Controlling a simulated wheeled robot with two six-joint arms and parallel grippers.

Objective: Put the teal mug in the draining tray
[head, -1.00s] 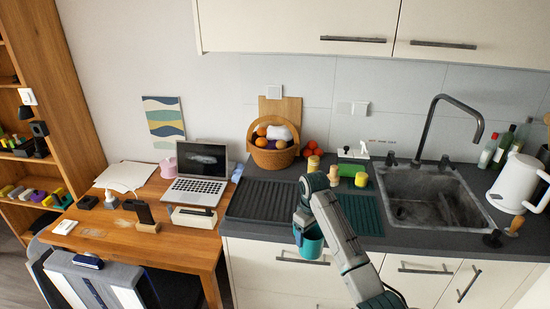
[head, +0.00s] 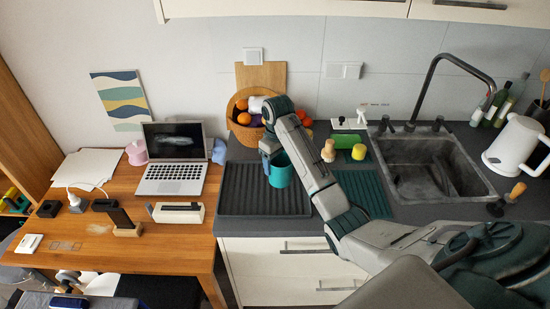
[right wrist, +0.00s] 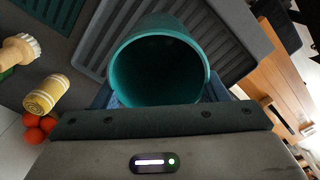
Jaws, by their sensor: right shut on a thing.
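The teal mug (head: 281,174) is held by my right gripper (head: 270,158), which is shut on it; the mug also shows in the right wrist view (right wrist: 160,75), its open mouth facing the camera between the fingers (right wrist: 158,98). In the head view the mug is over the right part of the dark grey ribbed tray (head: 240,197). I cannot tell whether its base touches the tray. The grey ribs also show beside the mug in the right wrist view (right wrist: 232,35). A teal ribbed mat (head: 366,193) lies to the right of the grey tray. My left gripper is not in view.
A fruit basket (head: 240,128) stands behind the tray. A wooden brush (head: 328,150) and a yellow item (head: 359,153) stand behind the teal mat. The sink (head: 435,165) and white kettle (head: 515,145) are right. A laptop (head: 172,176) stands on the desk at left.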

